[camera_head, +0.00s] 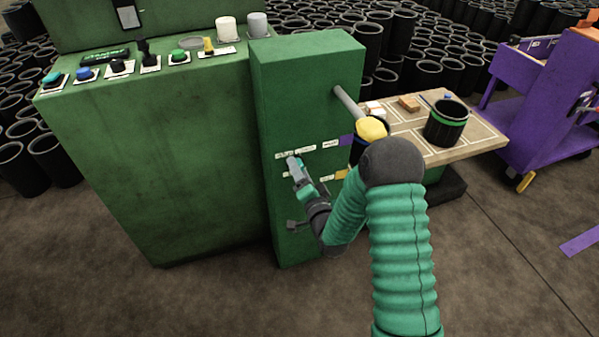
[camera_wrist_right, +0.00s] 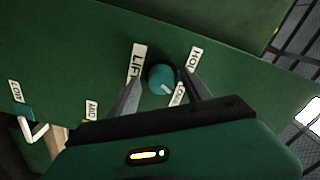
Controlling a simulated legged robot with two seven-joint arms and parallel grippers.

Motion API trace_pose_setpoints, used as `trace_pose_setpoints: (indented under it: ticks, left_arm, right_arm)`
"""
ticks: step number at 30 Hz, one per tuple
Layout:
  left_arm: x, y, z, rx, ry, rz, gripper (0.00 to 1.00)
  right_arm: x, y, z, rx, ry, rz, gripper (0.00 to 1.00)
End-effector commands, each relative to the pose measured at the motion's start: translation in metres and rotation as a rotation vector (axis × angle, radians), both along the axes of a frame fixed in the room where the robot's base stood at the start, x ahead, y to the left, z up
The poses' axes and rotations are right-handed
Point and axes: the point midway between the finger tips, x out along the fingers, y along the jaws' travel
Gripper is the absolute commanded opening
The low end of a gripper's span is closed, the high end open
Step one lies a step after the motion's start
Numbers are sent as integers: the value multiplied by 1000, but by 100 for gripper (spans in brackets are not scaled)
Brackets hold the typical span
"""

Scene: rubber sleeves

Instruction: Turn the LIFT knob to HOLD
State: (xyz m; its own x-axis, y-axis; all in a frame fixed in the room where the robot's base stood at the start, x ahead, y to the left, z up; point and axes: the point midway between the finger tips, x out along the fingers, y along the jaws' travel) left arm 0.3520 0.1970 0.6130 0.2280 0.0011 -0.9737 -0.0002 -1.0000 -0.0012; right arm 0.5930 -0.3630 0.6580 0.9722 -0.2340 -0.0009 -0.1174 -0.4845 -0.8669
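The teal LIFT knob (camera_wrist_right: 160,79) sits on the green panel in the right wrist view. Its white mark points down and to the right in that picture. The LIFT label (camera_wrist_right: 137,62) is left of it. The HOLD label (camera_wrist_right: 194,59), partly covered, is at its upper right, and another small label is mostly hidden behind a finger. My right gripper (camera_wrist_right: 160,84) is open, one finger on each side of the knob, with a gap visible. In the head view my right gripper (camera_head: 294,166) is at the green cabinet's (camera_head: 310,85) front and hides the knob. My left gripper is not in view.
A lever (camera_head: 296,224) sits low on the cabinet. A rod with a yellow knob (camera_head: 371,129) sticks out near my right arm. A table (camera_head: 480,140) with a black sleeve (camera_head: 446,123) stands at the right, before a purple cart (camera_head: 550,100). A button console (camera_head: 150,110) is left.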

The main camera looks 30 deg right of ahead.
Motion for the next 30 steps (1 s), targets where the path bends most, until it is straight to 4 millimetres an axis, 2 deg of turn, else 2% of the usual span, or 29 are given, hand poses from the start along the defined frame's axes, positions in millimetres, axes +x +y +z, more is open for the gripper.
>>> trace_pose_setpoints:
  ticks: [2,12,22,30]
  left_arm:
    - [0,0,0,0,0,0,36]
    - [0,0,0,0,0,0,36]
    - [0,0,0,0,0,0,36]
    - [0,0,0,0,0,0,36]
  right_arm:
    - [0,0,0,0,0,0,45]
    - [-1,0,-1,1,2,0,1]
    - [-1,0,-2,-30,13,0,0]
    - [-1,1,-3,-171,49,2,0]
